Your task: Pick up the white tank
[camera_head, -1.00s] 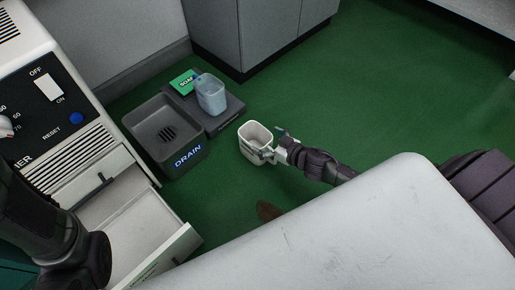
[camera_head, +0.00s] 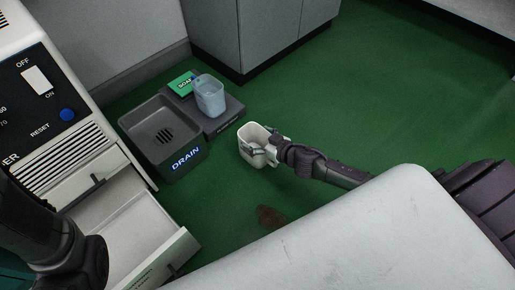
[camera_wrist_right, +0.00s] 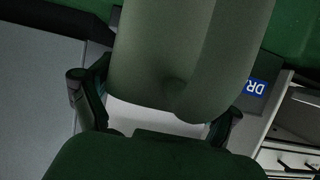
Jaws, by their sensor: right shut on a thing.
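The white tank (camera_head: 250,157) is an open-topped container with rounded corners, seen in the head view to the right of the drain basin. My right gripper (camera_head: 264,152) is shut on the tank's right side, its fingers at the wall near the rim. The tank looks roughly upright, above the green floor; how high cannot be told. In the right wrist view a pale surface (camera_wrist_right: 155,117) shows between the fingers, partly hidden by my gripper's own parts. My left arm comes in at the lower left of the head view; its fingers are not visible.
A dark drain basin (camera_head: 136,122) stands beside a grey stand (camera_head: 222,122) holding a translucent bluish tank (camera_head: 209,97) and a green soap label (camera_head: 181,84). A machine with an open drawer (camera_head: 172,258) is at left. A brown patch (camera_head: 270,217) lies on the green floor (camera_head: 330,110).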

